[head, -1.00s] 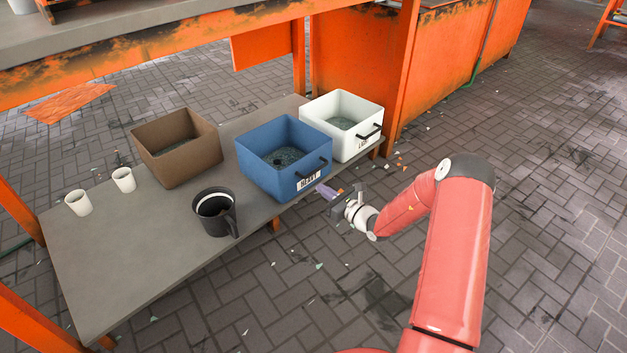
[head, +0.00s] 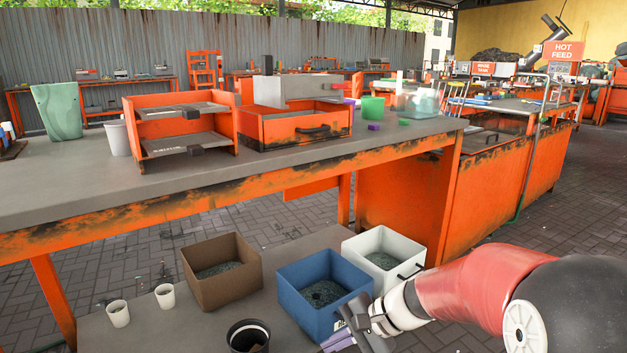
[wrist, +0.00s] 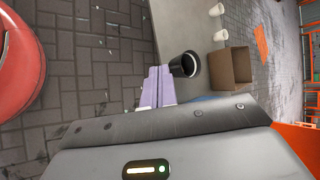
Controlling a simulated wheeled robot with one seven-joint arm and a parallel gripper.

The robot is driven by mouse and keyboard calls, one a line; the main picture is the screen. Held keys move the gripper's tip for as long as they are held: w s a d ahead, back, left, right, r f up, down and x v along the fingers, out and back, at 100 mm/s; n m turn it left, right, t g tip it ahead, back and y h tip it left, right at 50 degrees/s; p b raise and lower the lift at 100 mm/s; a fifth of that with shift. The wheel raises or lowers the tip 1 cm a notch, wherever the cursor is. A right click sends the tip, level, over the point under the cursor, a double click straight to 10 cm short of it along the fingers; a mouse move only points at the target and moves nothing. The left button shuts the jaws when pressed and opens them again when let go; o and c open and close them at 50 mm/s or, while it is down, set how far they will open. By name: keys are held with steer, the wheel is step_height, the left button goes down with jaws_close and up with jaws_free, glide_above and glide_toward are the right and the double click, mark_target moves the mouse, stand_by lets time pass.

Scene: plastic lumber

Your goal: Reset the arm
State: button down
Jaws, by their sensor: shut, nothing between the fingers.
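My red arm (head: 470,287) reaches in from the right in the head view. My gripper (head: 340,341) is at the bottom, in front of the blue bin (head: 310,300). In the wrist view my gripper's purple fingers (wrist: 157,86) are together with nothing between them. A black mug (wrist: 184,65) shows just beyond the fingertips in the wrist view. I cannot tell whether the gripper touches the blue bin.
The lower shelf (head: 185,325) holds a brown bin (head: 215,285), a white bin (head: 402,245), two white cups (head: 165,295) and the black mug (head: 245,337). Above it is a workbench (head: 60,195) with an orange drawer unit (head: 285,130). Paved floor lies beyond.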

steer(key=s+d+r+n+t+h+p, duration=0.2)
steer(key=s+d+r+n+h, duration=0.2)
steer(key=s, duration=0.5)
steer(key=s+d+r+n+t+h+p, duration=0.2)
steer(key=s+d+r+n+h, duration=0.2)
steer(key=s+d+r, duration=0.3)
steer(key=shift+s+r+h, duration=0.7)
steer(key=shift+s+r, duration=0.1)
steer(key=shift+s, duration=0.35)
steer(key=shift+d, duration=0.1)
